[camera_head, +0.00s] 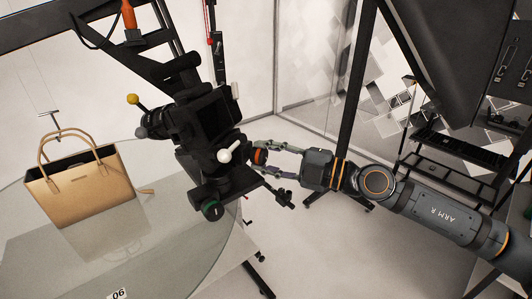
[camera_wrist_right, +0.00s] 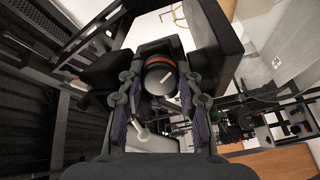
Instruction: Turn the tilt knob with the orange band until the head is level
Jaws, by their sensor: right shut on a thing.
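The tilt knob with the orange band (camera_head: 259,156) sits on the right side of the black geared head (camera_head: 215,170), under a camera (camera_head: 206,117). My right gripper (camera_head: 268,158) has its two fingers around the knob from the right, shut on it. In the right wrist view the knob (camera_wrist_right: 163,77) shows end-on, with a pale line mark on its face slanting up to the right, between the fingers (camera_wrist_right: 161,92). A white knob (camera_head: 225,155) and a green-banded knob (camera_head: 210,208) are on the same head. The head looks tilted in the picture. My left gripper is out of view.
A tan handbag (camera_head: 82,190) stands on the round glass turntable (camera_head: 190,240) at the left. A yellow-tipped handle (camera_head: 132,99) sticks out left of the camera. A black shelf rack (camera_head: 450,150) stands at the right. Floor is clear below my right arm.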

